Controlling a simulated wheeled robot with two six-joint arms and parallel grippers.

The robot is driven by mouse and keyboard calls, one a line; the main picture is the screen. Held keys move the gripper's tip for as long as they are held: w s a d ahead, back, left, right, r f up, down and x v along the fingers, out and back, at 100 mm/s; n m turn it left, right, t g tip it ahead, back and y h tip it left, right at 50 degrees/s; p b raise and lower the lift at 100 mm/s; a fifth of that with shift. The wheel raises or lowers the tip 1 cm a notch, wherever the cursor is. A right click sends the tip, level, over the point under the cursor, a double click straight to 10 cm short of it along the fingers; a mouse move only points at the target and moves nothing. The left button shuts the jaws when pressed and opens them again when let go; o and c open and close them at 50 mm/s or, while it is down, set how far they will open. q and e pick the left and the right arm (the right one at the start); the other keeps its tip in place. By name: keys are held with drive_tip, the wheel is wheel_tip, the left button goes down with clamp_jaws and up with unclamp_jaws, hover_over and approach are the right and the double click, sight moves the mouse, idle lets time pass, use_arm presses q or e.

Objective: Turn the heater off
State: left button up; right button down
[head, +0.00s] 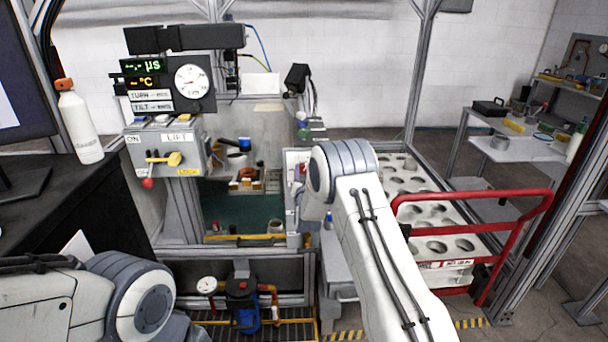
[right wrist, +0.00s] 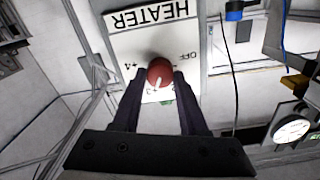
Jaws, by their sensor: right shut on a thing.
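My right gripper (right wrist: 161,84) is shut on the red knob, one dark finger on each side. In the head view my right arm covers most of the gripper and the knob. My left arm is at the lower left of the head view, but its gripper is out of sight.
A grey control box (head: 165,147) with levers stands left of the heater, below a dial gauge (head: 193,82). A white bottle (head: 80,125) stands on the black desk at left. A red-railed cart (head: 470,200) with a holed white rack is at right.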

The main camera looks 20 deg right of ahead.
drive_tip(key=shift+f+n+b, duration=0.15)
drive_tip(key=shift+n+b, duration=0.8)
drive_tip(key=shift+n, duration=0.15)
drive_tip(key=n+b, duration=0.2)
drive_tip(key=n, duration=0.1)
drive_tip(key=shift+a+n+b, duration=0.1)
drive_tip(key=shift+n+b, duration=0.2)
drive_tip(key=n+b, duration=0.1)
drive_tip(key=n, duration=0.2)
drive_tip(key=shift+b, duration=0.35)
drive_tip(key=n+b, duration=0.1)
drive_tip(key=n, duration=0.3)
drive_tip(key=shift+a, duration=0.1)
drive_tip(key=n, duration=0.5)
drive_tip(key=shift+n+b, duration=0.3)
drive_tip(key=shift+b, duration=0.1)
drive_tip(key=n, duration=0.4)
drive_tip(key=shift+n, duration=0.4)
drive_tip(key=shift+a+n, duration=0.1)
drive_tip(key=shift+n, duration=0.2)
